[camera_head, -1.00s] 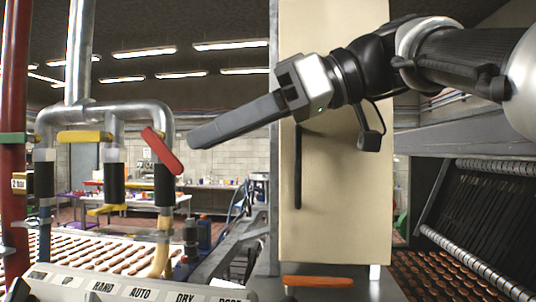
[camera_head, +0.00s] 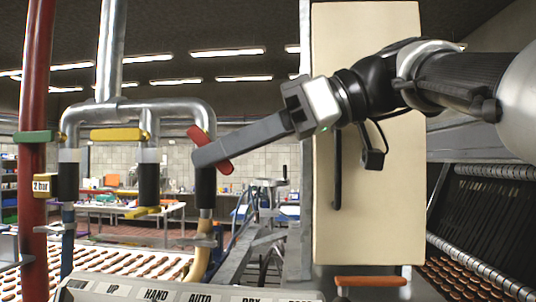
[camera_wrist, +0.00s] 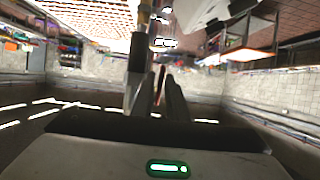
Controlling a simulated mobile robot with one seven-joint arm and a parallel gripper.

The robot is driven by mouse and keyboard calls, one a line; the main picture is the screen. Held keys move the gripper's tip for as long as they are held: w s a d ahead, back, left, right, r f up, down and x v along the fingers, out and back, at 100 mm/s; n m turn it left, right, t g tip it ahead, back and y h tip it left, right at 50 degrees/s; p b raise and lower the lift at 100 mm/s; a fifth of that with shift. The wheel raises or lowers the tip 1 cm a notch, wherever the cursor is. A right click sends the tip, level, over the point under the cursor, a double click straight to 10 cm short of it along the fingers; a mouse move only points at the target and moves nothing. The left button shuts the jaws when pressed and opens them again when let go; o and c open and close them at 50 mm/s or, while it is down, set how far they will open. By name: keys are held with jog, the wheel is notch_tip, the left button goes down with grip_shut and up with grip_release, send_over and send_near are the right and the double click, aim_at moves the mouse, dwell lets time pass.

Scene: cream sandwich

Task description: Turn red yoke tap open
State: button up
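The red yoke tap handle (camera_head: 225,166) sits tilted on the right-hand pipe of the silver manifold (camera_head: 180,107) in the head view. My gripper (camera_head: 203,154) reaches in from the right, its long grey fingers crossing in front of the middle of the handle and hiding part of it. In the wrist view my gripper (camera_wrist: 163,90) shows two fingers with a narrow gap. A thin red strip of the handle (camera_wrist: 161,80) shows between them, and contact cannot be told. The fingers look open.
A yellow handle (camera_head: 118,134) and a green handle (camera_head: 35,137) are on neighbouring pipes at left. A cream panel (camera_head: 367,220) stands behind my arm. A labelled control box (camera_head: 140,291) is in front.

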dwell(0.3)
grip_shut()
jog(key=shift+f, duration=0.15)
